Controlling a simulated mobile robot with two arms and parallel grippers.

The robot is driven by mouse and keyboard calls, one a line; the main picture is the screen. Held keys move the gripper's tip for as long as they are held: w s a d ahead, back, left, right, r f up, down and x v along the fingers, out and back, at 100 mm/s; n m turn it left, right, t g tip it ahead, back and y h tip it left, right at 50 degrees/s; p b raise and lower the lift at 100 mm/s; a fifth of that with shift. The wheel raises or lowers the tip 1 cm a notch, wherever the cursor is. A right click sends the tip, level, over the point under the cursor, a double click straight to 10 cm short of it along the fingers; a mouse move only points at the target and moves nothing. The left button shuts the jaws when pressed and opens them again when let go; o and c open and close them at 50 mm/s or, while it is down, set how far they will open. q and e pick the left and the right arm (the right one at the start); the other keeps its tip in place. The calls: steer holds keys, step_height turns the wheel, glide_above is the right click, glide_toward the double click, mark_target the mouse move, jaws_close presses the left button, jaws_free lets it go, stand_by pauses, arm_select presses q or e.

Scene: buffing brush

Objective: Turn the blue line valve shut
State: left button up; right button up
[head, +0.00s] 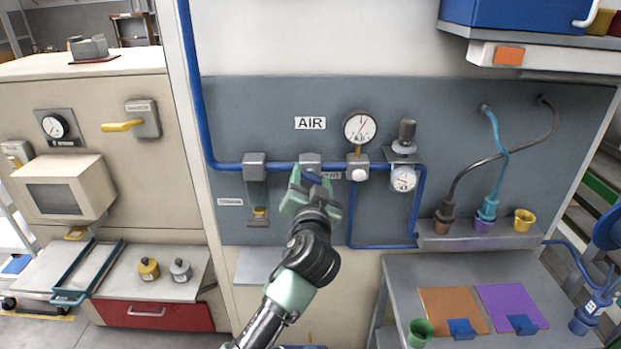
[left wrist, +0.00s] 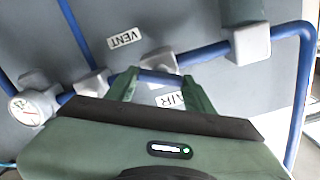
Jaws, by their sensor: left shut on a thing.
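The blue line (head: 232,166) runs across the grey panel, with a grey valve body (head: 310,160) below the AIR sign. It also shows in the left wrist view (left wrist: 160,58). My left gripper (head: 312,188) is in front of this valve. In the left wrist view its two green fingers (left wrist: 160,88) are shut on a blue valve handle (left wrist: 160,78) just by the valve body. The fingers and hand hide much of the handle, so its exact angle is hard to tell. My right gripper is not in view.
A second grey valve (head: 255,165) stands left on the line, its lever hanging down. A dial gauge (head: 360,128) and a regulator (head: 404,150) are close on the right. A bench (head: 400,275) with coloured mats stands lower right. A yellow-handled switch (head: 124,126) is far left.

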arm_select(q)
steer(key=m+p, duration=0.1)
steer(key=m, duration=0.2)
steer(key=shift+m, duration=0.4)
steer(key=m+p, duration=0.1)
steer(key=m, duration=0.1)
steer(key=shift+m, duration=0.3)
steer(key=m+p, duration=0.1)
steer(key=m, duration=0.1)
steer(key=shift+d+m, duration=0.1)
steer(key=shift+m, duration=0.2)
steer(key=shift+f+m+p, duration=0.15)
steer(key=shift+m+p, duration=0.8)
steer(key=shift+m, duration=0.75)
steer(key=o, duration=1.4)
